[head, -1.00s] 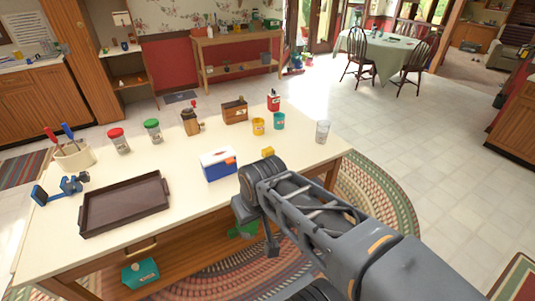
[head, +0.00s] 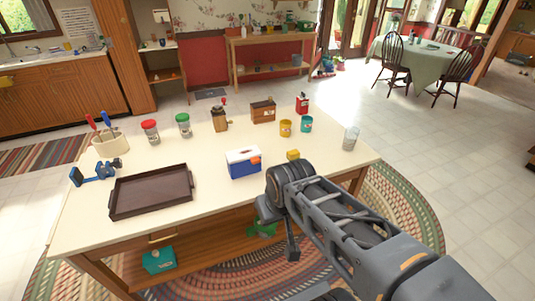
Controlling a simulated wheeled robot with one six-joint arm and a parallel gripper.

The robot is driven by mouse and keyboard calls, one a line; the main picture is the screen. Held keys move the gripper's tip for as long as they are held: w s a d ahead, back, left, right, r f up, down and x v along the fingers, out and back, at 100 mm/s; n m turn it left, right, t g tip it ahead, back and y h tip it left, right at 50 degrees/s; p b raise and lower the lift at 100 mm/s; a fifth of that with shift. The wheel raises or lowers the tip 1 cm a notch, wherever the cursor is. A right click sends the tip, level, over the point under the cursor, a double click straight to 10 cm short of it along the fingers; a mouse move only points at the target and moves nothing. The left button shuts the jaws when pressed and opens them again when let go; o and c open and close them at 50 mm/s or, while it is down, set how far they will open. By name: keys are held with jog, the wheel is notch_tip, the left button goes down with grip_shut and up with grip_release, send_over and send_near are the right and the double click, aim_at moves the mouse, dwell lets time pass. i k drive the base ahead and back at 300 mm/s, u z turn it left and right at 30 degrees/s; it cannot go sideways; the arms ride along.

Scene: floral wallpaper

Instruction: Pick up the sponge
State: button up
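A small yellow block (head: 292,155), which may be the sponge, lies on the cream-topped island table (head: 240,215) near its right front part. It is just beyond my arm and to the right of a blue and white cooler box (head: 243,163). My gripper (head: 278,225) hangs at the front edge of the table, nearer to me than the yellow block and apart from it. My arm hides part of the gripper, and its opening is too unclear to tell.
A dark tray (head: 152,191), blue clamp-like tool (head: 96,172), utensil holder (head: 108,143), jars and cups stand on the table. A clear glass (head: 350,138) stands near its right end. A teal box (head: 159,260) sits below. Floor is free at right.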

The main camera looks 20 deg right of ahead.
aim_at(293, 155)
jog(key=k, duration=0.55)
jog(key=z, duration=0.6)
jog(key=i, duration=1.5)
jog(key=u, duration=0.4)
